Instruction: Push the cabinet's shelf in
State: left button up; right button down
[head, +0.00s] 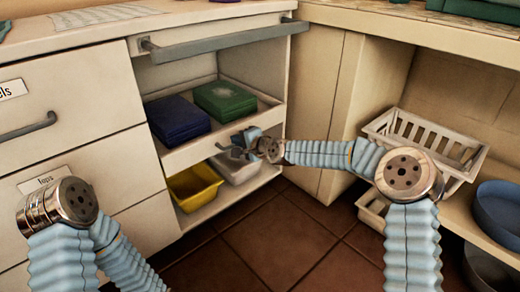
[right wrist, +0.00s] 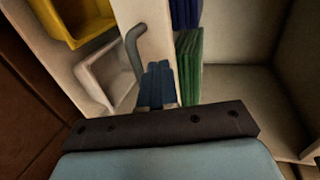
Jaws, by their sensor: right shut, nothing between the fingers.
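The cabinet's pull-out shelf (head: 188,154) has a cream front board and carries a dark blue box (head: 177,118) and a green box (head: 225,100). In the right wrist view the shelf's board (right wrist: 158,38) runs up the middle, with a grey curved handle (right wrist: 135,52) on it. My right gripper (head: 238,151) is shut and empty at the shelf's front, close to the handle. In the right wrist view its blue fingers (right wrist: 157,85) point at the board beside the handle; I cannot tell whether they touch. My left arm shows at the left, but its gripper does not.
A lower shelf holds a yellow bin (head: 194,186) and a white bin (head: 238,168). A grey bar handle (head: 225,40) crosses above. Labelled drawers (head: 70,105) stand left. A white slatted crate (head: 425,140) and blue basin (head: 502,208) are right. The tiled floor (head: 290,235) is clear.

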jog(key=v, duration=0.8)
jog(key=s+f+n+g+h, duration=0.1)
jog(key=s+f+g, duration=0.1)
jog(key=s+f, duration=0.45)
jog(key=s+d+f+n+g, duration=0.1)
jog(key=s+f+n, duration=0.15)
jog(key=f, duration=0.65)
jog(key=s+f+n+g+h, duration=0.1)
jog(key=s+f+g, duration=0.1)
jog(key=s+f, duration=0.4)
jog(key=s+d+f+n+g+h, duration=0.1)
jog(key=s+d+f+n+g, duration=0.15)
jog(key=s+f, duration=0.6)
jog(key=s+d+f+n+g+h, duration=0.2)
jog(key=s+d+f+g, duration=0.3)
jog(key=s, duration=0.7)
notch_tip(320, 180, up, 13)
jog(key=a+t+p, duration=0.1)
jog(key=p, duration=1.4)
jog(key=shift+s+a+y, duration=0.3)
jog(key=shift+r+t, duration=0.15)
jog(key=shift+t, duration=0.1)
